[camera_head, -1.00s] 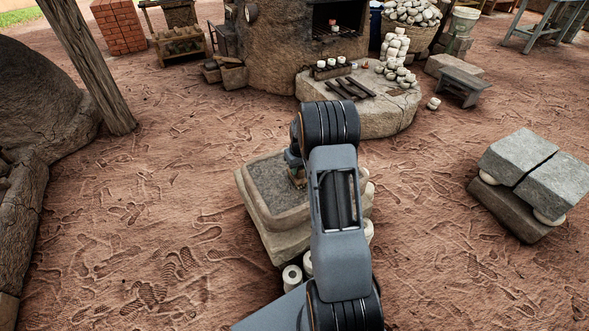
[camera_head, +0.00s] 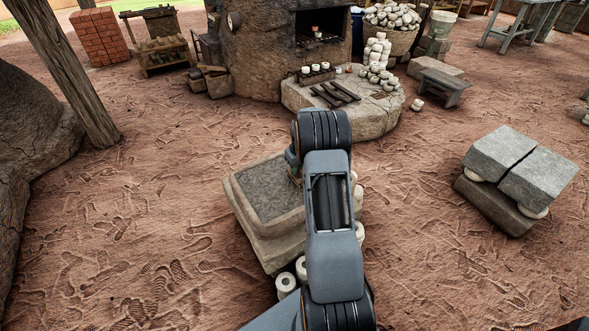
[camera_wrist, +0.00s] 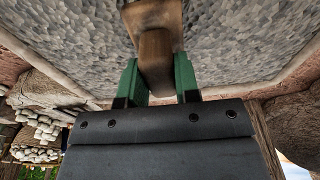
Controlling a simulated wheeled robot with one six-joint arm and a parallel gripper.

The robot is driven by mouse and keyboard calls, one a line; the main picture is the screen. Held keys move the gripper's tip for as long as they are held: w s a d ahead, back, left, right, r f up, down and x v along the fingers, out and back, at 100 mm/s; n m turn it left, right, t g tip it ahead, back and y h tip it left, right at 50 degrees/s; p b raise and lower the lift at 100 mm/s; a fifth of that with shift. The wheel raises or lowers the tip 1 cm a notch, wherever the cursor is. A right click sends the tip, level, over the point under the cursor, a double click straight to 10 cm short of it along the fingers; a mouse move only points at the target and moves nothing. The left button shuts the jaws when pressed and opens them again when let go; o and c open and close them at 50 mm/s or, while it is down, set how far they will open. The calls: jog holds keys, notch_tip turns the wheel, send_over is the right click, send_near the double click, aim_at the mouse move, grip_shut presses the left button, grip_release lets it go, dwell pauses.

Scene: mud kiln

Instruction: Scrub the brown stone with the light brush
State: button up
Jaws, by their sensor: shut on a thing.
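My gripper (camera_wrist: 158,82) has its green fingers closed on the brown wooden handle (camera_wrist: 156,55) of a brush, in the wrist view. The brush's wider wooden part (camera_wrist: 150,14) runs out of the top of the picture, over a grey, rough stone surface (camera_wrist: 235,45). I cannot tell whether it touches that surface. In the head view a stone block (camera_head: 245,211) with a brownish rim and grey inset top stands under my arm. My arm hides the gripper's fingers and most of the brush there. I cannot make out a separate brown stone.
White cylinders (camera_head: 286,283) stand beside the block. Grey slabs (camera_head: 520,166) on a low base are at the right. A round stone platform (camera_head: 375,122) and a mud kiln (camera_head: 265,65) stand behind. A wooden post (camera_head: 75,80) leans at the left. The trodden ground between is mostly clear.

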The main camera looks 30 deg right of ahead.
jog(key=shift+w+d+f, duration=0.1)
jog(key=shift+w+d, duration=0.1)
jog(key=shift+d, duration=1.75)
jog(key=shift+w+d+r, duration=0.1)
jog(key=shift+w+d, duration=0.05)
jog(key=shift+d, duration=1.85)
jog(key=shift+w+d+f, duration=0.1)
jog(key=shift+w+d, duration=0.1)
jog(key=shift+d, duration=1.75)
jog(key=shift+w+a+p, duration=0.15)
jog(key=shift+w+a, duration=0.15)
jog(key=shift+a, duration=1.25)
jog(key=shift+w+a+p, duration=0.15)
jog(key=shift+w+a, duration=0.1)
jog(key=shift+a, duration=1.25)
jog(key=shift+w+a+p, duration=0.15)
jog(key=shift+w+a, duration=0.15)
jog(key=shift+a, duration=1.25)
